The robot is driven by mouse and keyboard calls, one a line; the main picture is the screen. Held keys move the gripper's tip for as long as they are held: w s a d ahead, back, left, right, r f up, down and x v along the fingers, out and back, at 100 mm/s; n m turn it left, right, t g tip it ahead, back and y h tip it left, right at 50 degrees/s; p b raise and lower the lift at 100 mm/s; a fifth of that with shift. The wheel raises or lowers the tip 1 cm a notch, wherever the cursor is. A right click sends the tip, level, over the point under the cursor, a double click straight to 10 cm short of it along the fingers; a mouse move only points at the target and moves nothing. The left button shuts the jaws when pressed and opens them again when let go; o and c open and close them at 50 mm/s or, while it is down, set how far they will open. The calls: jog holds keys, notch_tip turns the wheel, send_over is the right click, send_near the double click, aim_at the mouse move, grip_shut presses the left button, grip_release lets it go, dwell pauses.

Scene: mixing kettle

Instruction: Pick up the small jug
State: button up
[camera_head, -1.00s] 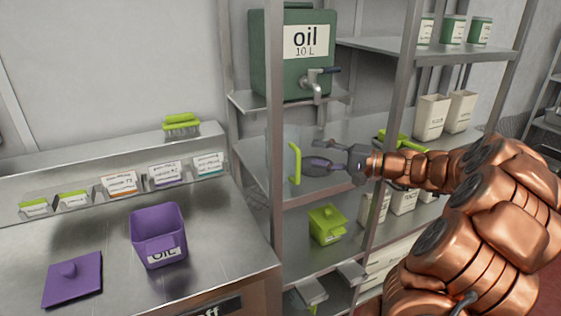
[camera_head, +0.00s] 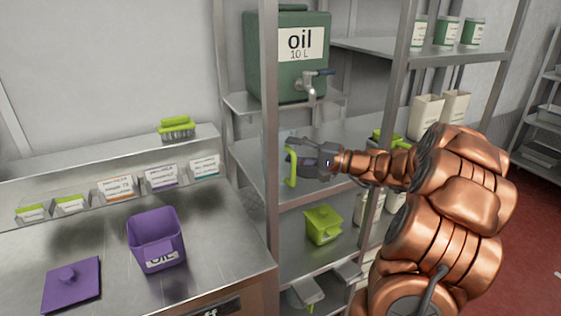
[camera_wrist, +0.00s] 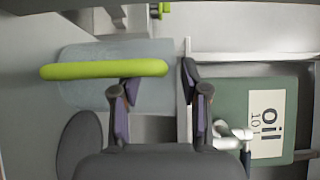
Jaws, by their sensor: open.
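The small jug shows by its bright green upright handle (camera_head: 291,168) on the middle shelf in the head view; its clear body is hard to make out there. In the wrist view the jug's pale translucent body (camera_wrist: 85,95) lies behind the green handle (camera_wrist: 100,69). My gripper (camera_head: 298,157) is at the handle, its fingers apart. In the wrist view the handle's right end reaches into the gap between the fingertips (camera_wrist: 160,78), and the left fingertip overlaps the handle's lower edge. I cannot tell whether they touch.
A green oil canister (camera_head: 288,75) with a tap stands on the shelf above. A shelf post (camera_head: 271,150) rises just left of the handle. A purple container (camera_head: 157,238) and purple lid (camera_head: 72,284) are on the left counter.

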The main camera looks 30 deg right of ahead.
grip_shut()
dwell(0.3)
dwell(0.4)
